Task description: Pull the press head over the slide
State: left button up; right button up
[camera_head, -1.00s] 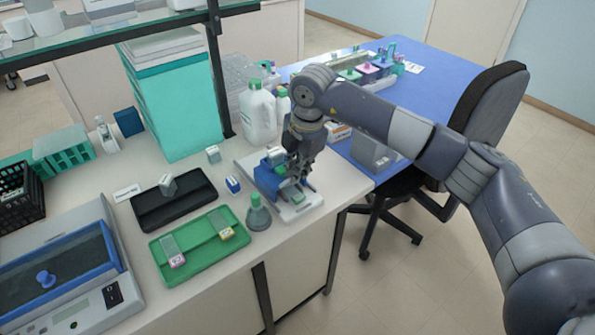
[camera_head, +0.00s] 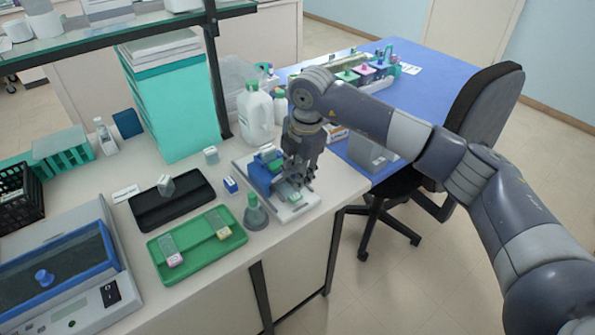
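The slide press is a white base plate (camera_head: 287,213) with a blue frame (camera_head: 260,177) near the right end of the white bench. A green part (camera_head: 276,168) of the press shows just left of my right gripper. A small pale and green piece (camera_head: 294,198) lies on the plate below the fingers; I cannot tell whether it is the slide. My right gripper (camera_head: 299,180) points down over the press, its fingers at the press. The fingers hide part of the press, and whether they grip the head is unclear. My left gripper is out of view.
A grey flask with a green top (camera_head: 255,214) stands close in front of the press. A green tray (camera_head: 190,262) with slides and a black tray (camera_head: 150,214) lie to the left. White bottles (camera_head: 255,112) stand behind. The bench edge and a chair (camera_head: 478,125) are right.

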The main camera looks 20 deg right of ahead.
notch_tip(320, 180, up, 12)
jog(key=s+p, duration=0.2)
jog(key=p, duration=0.4)
jog(key=shift+d+r, duration=0.15)
jog(key=shift+d, duration=0.25)
dwell(0.4)
dwell(0.4)
